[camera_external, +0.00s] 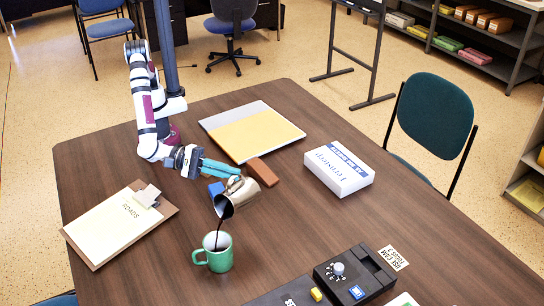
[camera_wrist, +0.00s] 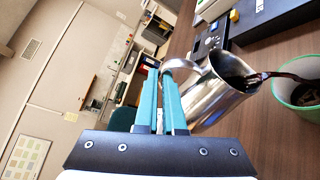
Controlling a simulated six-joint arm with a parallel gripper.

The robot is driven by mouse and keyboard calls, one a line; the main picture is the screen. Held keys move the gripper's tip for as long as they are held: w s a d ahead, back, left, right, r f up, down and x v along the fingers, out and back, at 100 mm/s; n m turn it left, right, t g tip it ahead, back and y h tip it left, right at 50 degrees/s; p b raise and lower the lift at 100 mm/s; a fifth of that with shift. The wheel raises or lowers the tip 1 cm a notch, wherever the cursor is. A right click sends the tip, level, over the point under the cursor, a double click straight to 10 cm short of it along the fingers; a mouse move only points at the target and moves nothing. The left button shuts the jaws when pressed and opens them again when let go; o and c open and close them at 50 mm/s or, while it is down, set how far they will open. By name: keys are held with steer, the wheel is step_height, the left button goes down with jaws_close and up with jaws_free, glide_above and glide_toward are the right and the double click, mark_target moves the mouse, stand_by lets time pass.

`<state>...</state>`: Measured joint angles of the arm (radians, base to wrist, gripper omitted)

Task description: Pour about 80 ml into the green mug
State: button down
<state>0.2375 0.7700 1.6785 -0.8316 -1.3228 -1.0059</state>
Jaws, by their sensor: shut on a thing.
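The green mug (camera_external: 215,254) stands upright on the table, its handle to the left. In the wrist view the mug (camera_wrist: 298,95) is at the right edge, partly cut off. My gripper (camera_external: 231,172) is shut on the handle of a shiny metal jug. The jug (camera_external: 240,191) is tilted, its spout down toward the mug, and a dark stream runs from it into the mug. In the wrist view my gripper (camera_wrist: 170,80) has its teal fingers at the handle of the jug (camera_wrist: 218,95), and dark liquid shows at its mouth. The level in the mug is hard to judge.
A clipboard (camera_external: 118,226) lies left. A yellow folder (camera_external: 256,135) lies behind, with a brown block (camera_external: 262,172) and a blue block (camera_external: 215,190) near the jug. A white box (camera_external: 339,170) stands right, and a black device (camera_external: 355,278) sits at the front right.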

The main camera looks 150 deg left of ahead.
mark_target(236, 182)
steer(key=shift+s+a+f+n+g+h, duration=0.15)
steer(key=shift+s+a+f+n, duration=0.2)
steer(key=shift+a, duration=0.25)
steer(key=shift+s+a+f+n+g+h, duration=0.15)
steer(key=shift+s+a+f+n, duration=0.1)
steer(key=shift+s+a+n, duration=0.3)
steer(key=shift+s+a+f+n+h+p, duration=0.15)
steer(key=shift+a+f+n+h+p, duration=0.1)
steer(key=shift+a+f+n+p, duration=0.3)
steer(key=shift+s+a+f+n+h+p, duration=0.1)
steer(key=shift+a+f+n+h+p, duration=0.2)
steer(key=shift+f+n, duration=0.45)
steer(key=shift+f, duration=0.1)
steer(key=shift+s+a+f+p, duration=0.1)
steer(key=shift+a+f+p, duration=0.1)
steer(key=shift+p, duration=0.1)
steer(key=s+a+f+n+t+h+p, duration=0.1)
steer(key=s+a+f+n+h+p, duration=0.1)
steer(key=a+f+n+h+p, duration=0.2)
steer(key=shift+s+a+f+n+p, duration=0.15)
steer(key=shift+a+f+n+p, duration=0.45)
steer(key=shift+a+f+n, duration=1.8)
steer(key=shift+d+f+m, duration=0.8)
steer(key=shift+d+m, duration=0.1)
